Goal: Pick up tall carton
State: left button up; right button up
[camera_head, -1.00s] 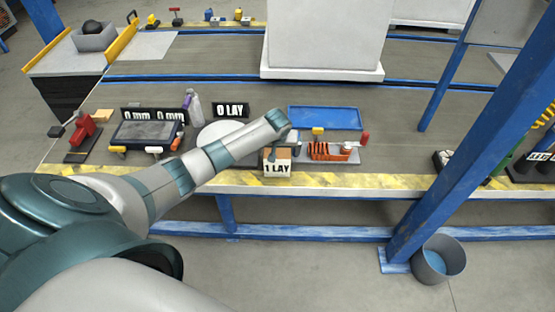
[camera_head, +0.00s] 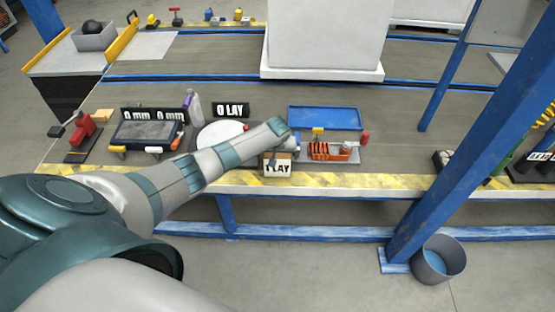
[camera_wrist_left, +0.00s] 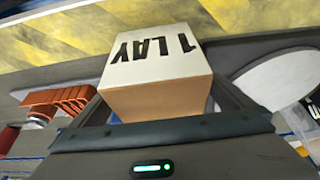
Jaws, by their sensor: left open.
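A tan carton (camera_head: 277,170) with a white face lettered "1 LAY" stands at the front edge of the conveyor table, by the yellow striped border. It fills the middle of the left wrist view (camera_wrist_left: 158,92), its lettering upside down. My left gripper (camera_head: 277,156) is over the carton, its fingers pointing down. In the left wrist view the dark fingers of the open gripper (camera_wrist_left: 165,108) lie on either side of the carton. Whether they touch it cannot be told. My right gripper is not in view.
An orange rack (camera_head: 325,151) stands close right of the carton, and a white round plate (camera_head: 222,134) lies behind and left. A blue tray (camera_head: 325,118) is farther back. A dark-screened device (camera_head: 146,133) and a purple-topped bottle (camera_head: 194,107) stand left. A blue post (camera_head: 475,130) rises right.

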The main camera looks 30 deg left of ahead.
pick_arm(q)
jog(key=c, duration=1.4)
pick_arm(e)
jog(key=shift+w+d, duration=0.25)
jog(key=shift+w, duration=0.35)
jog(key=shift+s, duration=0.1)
